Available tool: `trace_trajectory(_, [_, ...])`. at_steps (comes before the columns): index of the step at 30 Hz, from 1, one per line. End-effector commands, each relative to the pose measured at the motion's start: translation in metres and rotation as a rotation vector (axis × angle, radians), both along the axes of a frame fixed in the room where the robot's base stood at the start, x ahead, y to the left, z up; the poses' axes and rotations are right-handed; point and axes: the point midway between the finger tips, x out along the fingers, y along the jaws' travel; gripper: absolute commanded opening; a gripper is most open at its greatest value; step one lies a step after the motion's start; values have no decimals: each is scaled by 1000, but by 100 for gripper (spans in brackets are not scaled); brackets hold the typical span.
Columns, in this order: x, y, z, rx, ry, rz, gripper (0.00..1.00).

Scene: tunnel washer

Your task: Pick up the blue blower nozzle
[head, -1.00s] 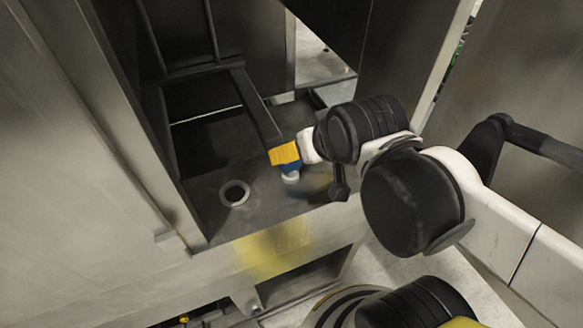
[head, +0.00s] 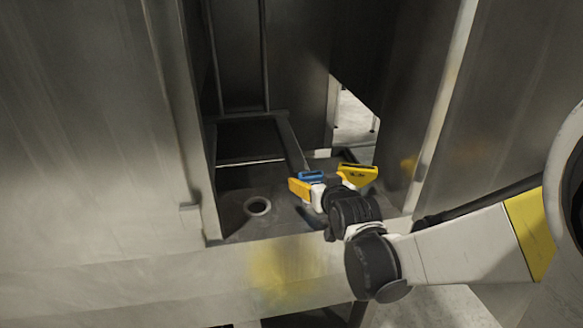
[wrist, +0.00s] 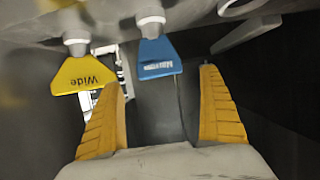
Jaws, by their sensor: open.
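The blue blower nozzle (wrist: 158,58) is a flat fan shape with lettering on a white collar in the wrist view. It also shows as a small blue piece (head: 312,176) in the head view. My gripper (wrist: 160,77) is open, with its two yellow fingers apart. The blue nozzle lies across the gap between the fingertips, nearer their far ends. I see no finger touching it and cannot tell how deep it sits between them. In the head view my gripper (head: 312,187) is right at the blue nozzle and partly hides it.
A yellow nozzle (wrist: 85,75) marked "Wide" is left of the blue one in the wrist view, close to one finger. It also shows in the head view (head: 358,174). Dark metal walls enclose the recess.

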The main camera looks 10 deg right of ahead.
Motion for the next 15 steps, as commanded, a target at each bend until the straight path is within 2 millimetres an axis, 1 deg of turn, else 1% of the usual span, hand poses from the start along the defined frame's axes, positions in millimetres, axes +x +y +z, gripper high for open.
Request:
trace_trajectory(4, [12,0,-6,0,1,0,90])
trace_trajectory(10, [41,0,-18,0,1,0,90])
trace_trajectory(12, [48,0,-20,0,1,0,90])
trace_trajectory(15, [51,0,-21,0,1,0,90])
